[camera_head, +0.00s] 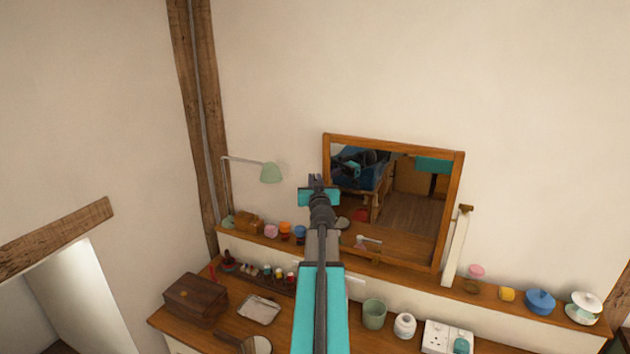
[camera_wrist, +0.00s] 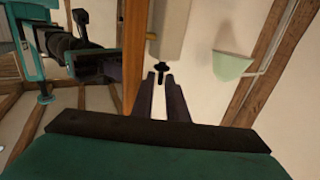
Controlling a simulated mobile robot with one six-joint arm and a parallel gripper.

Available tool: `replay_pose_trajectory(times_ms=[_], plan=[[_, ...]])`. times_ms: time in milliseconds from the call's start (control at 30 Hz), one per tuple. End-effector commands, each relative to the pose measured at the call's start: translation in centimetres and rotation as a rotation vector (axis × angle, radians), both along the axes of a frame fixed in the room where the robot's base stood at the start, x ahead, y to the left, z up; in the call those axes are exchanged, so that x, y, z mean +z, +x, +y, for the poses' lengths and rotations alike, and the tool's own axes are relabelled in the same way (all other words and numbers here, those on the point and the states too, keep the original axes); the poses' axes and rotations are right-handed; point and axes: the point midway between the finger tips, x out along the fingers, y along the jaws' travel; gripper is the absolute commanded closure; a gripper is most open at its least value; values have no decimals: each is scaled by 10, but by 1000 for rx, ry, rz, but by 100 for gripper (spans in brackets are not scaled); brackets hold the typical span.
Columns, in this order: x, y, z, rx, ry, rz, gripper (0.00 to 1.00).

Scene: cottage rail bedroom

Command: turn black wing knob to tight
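The black wing knob (camera_wrist: 158,67) shows in the wrist view, small and dark against the pale wall, beside the wooden frame of the mirror (camera_wrist: 134,45). My gripper (camera_wrist: 159,80) points at it, with its two dark fingers a narrow gap apart and nothing seen between them. The knob appears just beyond the fingertips; I cannot tell the exact distance. In the head view my gripper (camera_head: 316,181) is in front of the left edge of the tilted mirror (camera_head: 395,141), and it hides the knob there.
A green lamp (camera_head: 270,173) stands left of the mirror and also shows in the wrist view (camera_wrist: 232,66). Small jars and pots line the shelf (camera_head: 400,271). Below, the dresser holds a wooden box (camera_head: 195,296), a green cup (camera_head: 374,314) and a white jar (camera_head: 405,325).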

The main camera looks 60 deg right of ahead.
Motion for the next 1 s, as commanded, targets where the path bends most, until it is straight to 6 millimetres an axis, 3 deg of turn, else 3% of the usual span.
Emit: replay_pose_trajectory(times_ms=[300, 400, 1000], plan=[[0, -2, -2, -2, 0, 0, 87], [0, -2, -3, -3, 0, 0, 100], [4, -5, -5, -34, -12, -8, 100]])
